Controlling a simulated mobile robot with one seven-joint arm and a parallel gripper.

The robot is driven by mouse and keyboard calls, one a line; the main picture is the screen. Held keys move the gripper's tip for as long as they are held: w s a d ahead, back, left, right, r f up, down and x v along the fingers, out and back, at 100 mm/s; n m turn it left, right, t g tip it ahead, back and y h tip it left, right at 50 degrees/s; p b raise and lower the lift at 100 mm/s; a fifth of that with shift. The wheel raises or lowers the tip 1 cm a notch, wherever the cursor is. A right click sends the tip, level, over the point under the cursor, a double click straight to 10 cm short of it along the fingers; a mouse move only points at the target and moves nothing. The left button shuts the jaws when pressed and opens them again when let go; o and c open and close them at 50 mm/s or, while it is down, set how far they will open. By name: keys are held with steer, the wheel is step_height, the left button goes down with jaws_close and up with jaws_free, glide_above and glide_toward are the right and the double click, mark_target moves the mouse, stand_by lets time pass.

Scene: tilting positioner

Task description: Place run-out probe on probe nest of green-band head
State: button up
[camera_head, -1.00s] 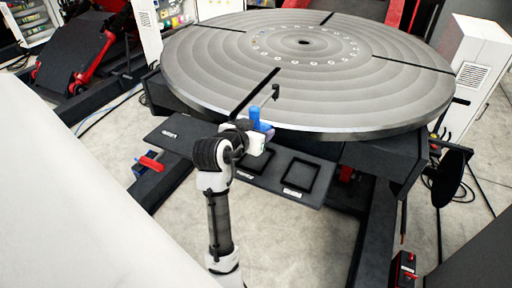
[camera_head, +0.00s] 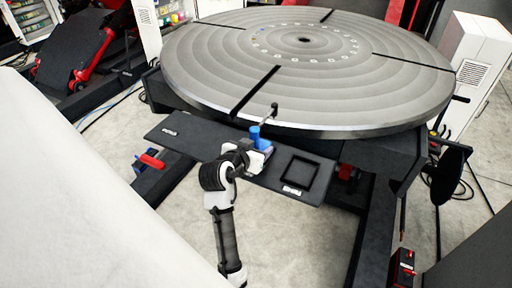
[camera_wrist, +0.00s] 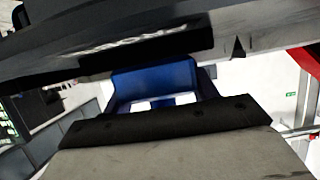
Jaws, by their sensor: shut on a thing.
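The run-out probe (camera_head: 256,133) has a blue body with a thin dark stem and tip rising from it. My gripper (camera_head: 256,150) is shut on its blue lower part and holds it upright at the front of the large grey round table. It also shows as a blue block (camera_wrist: 155,80) beyond a dark gripper part in the wrist view. The probe appears over the dark shelf; whether it touches the shelf I cannot tell. No green band or probe nest can be made out.
The dark shelf (camera_head: 205,136) has a raised square frame (camera_head: 299,173) with a pale label at its right. The grey round table (camera_head: 330,95) overhangs close behind the probe. A red-handled part (camera_head: 150,161) lies left of the shelf.

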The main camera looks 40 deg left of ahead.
steer(key=shift+f+b, duration=0.3)
steer(key=shift+f, duration=0.15)
steer(key=o, duration=1.4)
steer(key=shift+d+f, duration=0.1)
steer(key=shift+f, duration=0.1)
steer(key=shift+o, duration=0.2)
steer(key=shift+r, duration=0.1)
